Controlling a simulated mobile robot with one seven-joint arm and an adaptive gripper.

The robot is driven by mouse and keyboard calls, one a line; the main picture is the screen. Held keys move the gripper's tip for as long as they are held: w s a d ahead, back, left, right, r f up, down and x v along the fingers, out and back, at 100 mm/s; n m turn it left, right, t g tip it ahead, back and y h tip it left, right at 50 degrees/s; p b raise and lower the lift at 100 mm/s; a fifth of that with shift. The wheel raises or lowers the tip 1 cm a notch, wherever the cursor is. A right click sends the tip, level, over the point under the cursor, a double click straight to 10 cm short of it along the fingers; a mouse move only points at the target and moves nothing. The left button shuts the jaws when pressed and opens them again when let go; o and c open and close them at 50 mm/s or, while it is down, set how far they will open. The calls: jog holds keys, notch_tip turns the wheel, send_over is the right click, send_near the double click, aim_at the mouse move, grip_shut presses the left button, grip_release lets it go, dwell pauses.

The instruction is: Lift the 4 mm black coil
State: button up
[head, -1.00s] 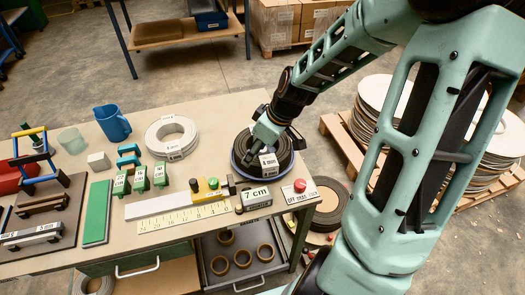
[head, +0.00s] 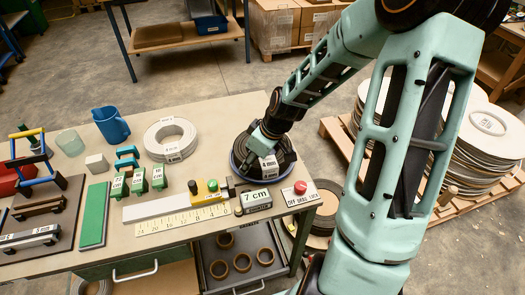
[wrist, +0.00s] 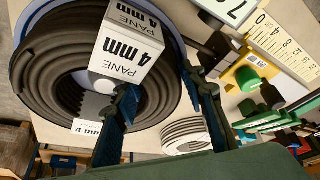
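The 4 mm black coil (head: 284,152) lies flat in a blue-rimmed round dish (head: 234,166) at the right end of the workbench. A white 4 mm label block (head: 269,168) sits at its front side. In the wrist view the coil (wrist: 52,48) fills the left side, with its label (wrist: 128,48) across the ring. My gripper (head: 258,146) is over the coil. In the wrist view its fingers (wrist: 165,108) are apart: one is at the central hole, the other beyond the outer edge, with a visible gap. Finger depth is unclear.
A white coil (head: 171,141) lies to the left. In front are a 7 cm block (head: 256,200), a ruler (head: 184,222), a yellow fixture (head: 208,191) and a red button box (head: 300,193). A pallet of discs (head: 478,140) stands on the floor at right.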

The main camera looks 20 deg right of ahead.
grip_shut()
jog(key=shift+w+r, duration=0.1)
jog(key=shift+r, duration=0.05)
